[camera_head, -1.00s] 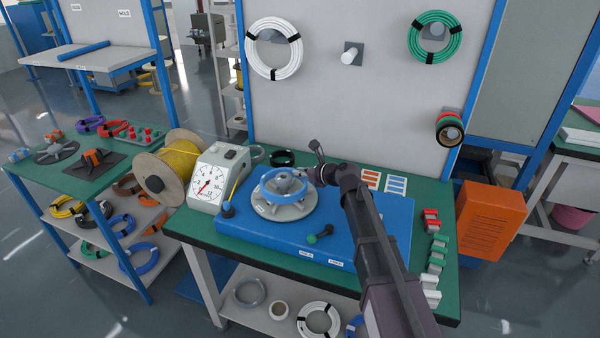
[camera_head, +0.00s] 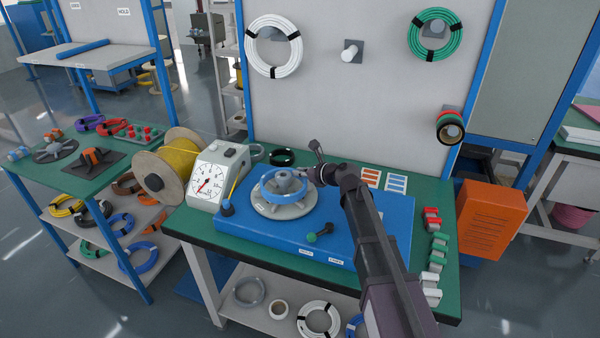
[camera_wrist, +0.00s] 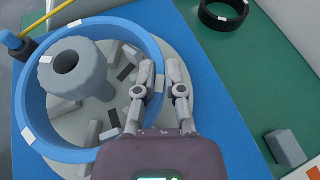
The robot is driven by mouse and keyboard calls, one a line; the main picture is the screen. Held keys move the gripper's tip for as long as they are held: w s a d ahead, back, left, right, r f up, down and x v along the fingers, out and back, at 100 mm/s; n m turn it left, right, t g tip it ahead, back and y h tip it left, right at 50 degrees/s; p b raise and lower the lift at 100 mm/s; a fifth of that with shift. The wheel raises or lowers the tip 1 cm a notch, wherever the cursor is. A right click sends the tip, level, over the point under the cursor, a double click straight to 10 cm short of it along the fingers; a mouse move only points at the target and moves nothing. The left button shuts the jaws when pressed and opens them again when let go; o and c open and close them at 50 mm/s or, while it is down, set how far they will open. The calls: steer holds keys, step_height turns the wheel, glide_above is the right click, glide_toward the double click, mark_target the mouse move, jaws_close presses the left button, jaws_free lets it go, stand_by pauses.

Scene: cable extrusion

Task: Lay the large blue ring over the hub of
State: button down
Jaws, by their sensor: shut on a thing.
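The large blue ring (camera_head: 264,194) surrounds the grey hub (camera_head: 284,176) of the round grey plate (camera_head: 282,212) on the blue machine. In the wrist view the ring (camera_wrist: 33,100) encircles the ribbed hub (camera_wrist: 77,72) off-centre, with the hub nearer its upper left side. My gripper (camera_wrist: 163,78) is shut on the ring's right wall, one finger inside and one outside. In the head view my gripper (camera_head: 311,176) is partly hidden by my arm. I cannot tell whether the ring's underside touches the plate.
A dial gauge (camera_head: 209,185) and a yellow cable spool (camera_head: 168,168) stand left of the plate. A black ring (camera_head: 282,157) lies behind it. A green-knobbed lever (camera_head: 318,235) is in front. Small red, green and white blocks (camera_head: 435,250) line the table's right edge.

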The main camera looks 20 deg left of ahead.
steer(key=shift+f+b, duration=0.3)
stand_by(0.4)
steer(key=c, duration=0.7)
jaws_free()
steer(key=shift+o, duration=0.2)
steer(key=shift+r, duration=0.1)
step_height(320, 180, up, 8)
steer(key=p, duration=0.8)
